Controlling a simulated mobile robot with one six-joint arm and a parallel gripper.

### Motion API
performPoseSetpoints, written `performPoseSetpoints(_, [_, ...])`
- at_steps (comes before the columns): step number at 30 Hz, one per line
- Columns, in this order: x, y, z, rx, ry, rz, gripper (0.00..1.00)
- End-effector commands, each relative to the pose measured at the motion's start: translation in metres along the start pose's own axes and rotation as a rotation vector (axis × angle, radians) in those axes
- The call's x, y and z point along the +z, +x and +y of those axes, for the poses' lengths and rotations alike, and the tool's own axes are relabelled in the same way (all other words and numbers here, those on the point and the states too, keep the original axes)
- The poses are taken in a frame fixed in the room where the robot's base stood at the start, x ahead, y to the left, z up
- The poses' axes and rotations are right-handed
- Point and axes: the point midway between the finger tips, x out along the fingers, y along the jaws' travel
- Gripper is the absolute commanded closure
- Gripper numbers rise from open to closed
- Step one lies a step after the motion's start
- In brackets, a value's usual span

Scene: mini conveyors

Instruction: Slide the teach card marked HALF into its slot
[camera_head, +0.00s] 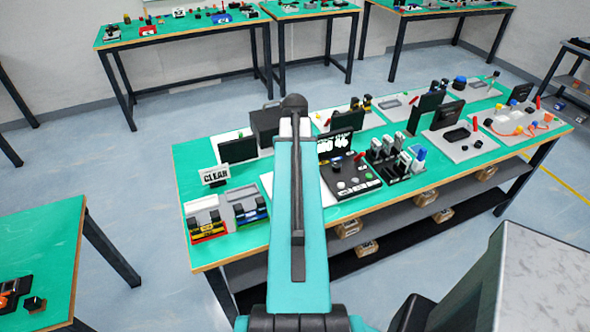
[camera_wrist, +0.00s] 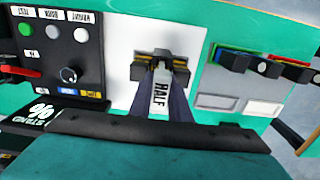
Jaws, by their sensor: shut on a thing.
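The HALF card (camera_wrist: 160,97) is a pale strip with black lettering in the middle of the wrist view. My gripper (camera_wrist: 162,74) is shut on it, with dark fingers on either side. They hold it over a white board (camera_wrist: 123,60) between a dark control box and a rack. I cannot tell whether the card touches anything below, and its lower end is hidden. No slot for it can be made out clearly. In the head view my teal arm hides the gripper and the card.
The control box (camera_wrist: 55,50), with buttons and a knob, is left in the wrist view; it also shows in the head view (camera_head: 349,178). The rack (camera_wrist: 240,82) with black-handled pieces on coloured bases is right. A CLEAR sign (camera_head: 214,174) stands behind the rack.

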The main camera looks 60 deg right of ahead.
Motion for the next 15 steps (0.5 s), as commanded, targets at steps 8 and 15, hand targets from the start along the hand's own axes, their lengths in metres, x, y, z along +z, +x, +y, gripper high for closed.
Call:
performPoseSetpoints(8, [0.0000, 0.0022, 0.0000, 0.000, 0.000, 0.000, 0.61])
performPoseSetpoints(15, [0.0000, 0.0021, 0.0000, 0.000, 0.000, 0.000, 0.61])
